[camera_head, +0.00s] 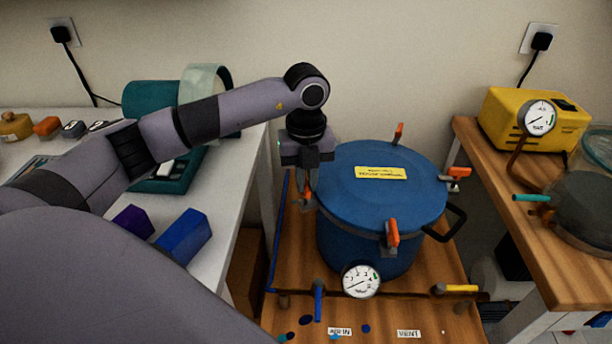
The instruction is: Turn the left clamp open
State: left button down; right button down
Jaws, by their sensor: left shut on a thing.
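The blue pressure pot (350,235) stands on a low wooden bench with its lid (350,190) on. My left gripper (308,190) points down at the lid's left rim and is shut on the left clamp (307,199). Only a small orange part of that clamp shows below the fingers, so its turn angle cannot be told. Other orange-handled clamps sit at the back (398,132), right (459,172) and front (392,232) of the rim. My right gripper is not in view.
A pressure gauge (361,281), a blue-handled valve (318,300) and a yellow-handled valve (461,289) are in front of the pot. A black handle (453,224) juts from its right side. A yellow pump (492,122) stands on the right table. Blue (185,236) and purple blocks lie on the left table.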

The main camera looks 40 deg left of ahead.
pick_arm(q)
jog(key=shift+r+n, duration=0.1)
jog(key=shift+n, duration=0.8)
jog(key=shift+w, duration=0.1)
jog(key=c, duration=1.1)
grip_release()
jog(key=shift+c, duration=0.2)
notch_tip(320, 180, up, 7)
jog(key=shift+r, duration=0.1)
